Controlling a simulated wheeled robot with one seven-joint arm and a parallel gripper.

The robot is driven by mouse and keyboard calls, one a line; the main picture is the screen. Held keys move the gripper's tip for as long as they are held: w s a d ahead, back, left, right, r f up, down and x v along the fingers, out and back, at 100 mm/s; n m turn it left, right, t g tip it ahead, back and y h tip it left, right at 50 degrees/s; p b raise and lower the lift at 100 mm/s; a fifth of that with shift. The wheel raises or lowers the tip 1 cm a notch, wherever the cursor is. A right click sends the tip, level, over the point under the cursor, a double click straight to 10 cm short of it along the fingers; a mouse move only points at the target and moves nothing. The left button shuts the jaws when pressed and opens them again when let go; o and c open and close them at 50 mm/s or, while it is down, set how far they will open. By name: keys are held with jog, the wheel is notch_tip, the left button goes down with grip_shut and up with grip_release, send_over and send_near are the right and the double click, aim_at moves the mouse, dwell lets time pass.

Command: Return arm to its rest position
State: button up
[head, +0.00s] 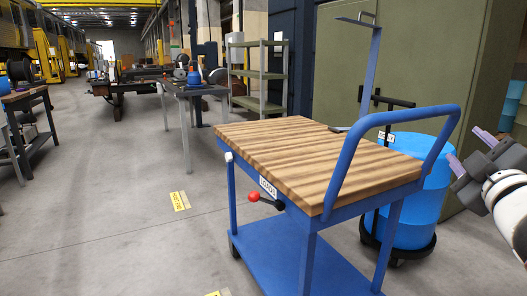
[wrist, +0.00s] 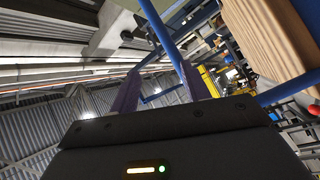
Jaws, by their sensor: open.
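My gripper (head: 467,150) is at the right edge of the head view, with its two purple fingers spread apart and nothing between them. It is in the air to the right of the blue cart's handle (head: 400,110), in front of the green cabinet. In the wrist view my gripper (wrist: 160,95) shows its two fingers apart above the dark gripper body. Beyond the fingers are a blue bar, the roof and the corrugated wall. Most of my arm is outside the head view.
A wood-topped cart (head: 305,155) stands close in front, with a red-knobbed lever (head: 253,197). A blue drum (head: 410,185) on a wheeled base stands behind it. A green cabinet (head: 440,60) fills the back right. Floor at left is open, with a workbench (head: 25,97) at the far left.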

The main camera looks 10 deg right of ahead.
jog(key=a+f+m+g+y, duration=0.1)
jog(key=a+f+m+g, duration=0.55)
jog(key=a+f, duration=0.5)
jog(key=s+a+f+m+g+y+p, duration=0.1)
jog(key=s+a+f+m+g+y, duration=0.1)
jog(key=s+a+f+g+y, duration=0.3)
jog(key=s+a+f+g, duration=0.1)
jog(key=s+a+f, duration=0.3)
jog(key=a+f, duration=0.4)
jog(key=shift+s+a+f+g, duration=0.2)
jog(key=shift+a+f+g, duration=0.2)
jog(key=shift+f, duration=0.45)
jog(key=shift+c, duration=0.5)
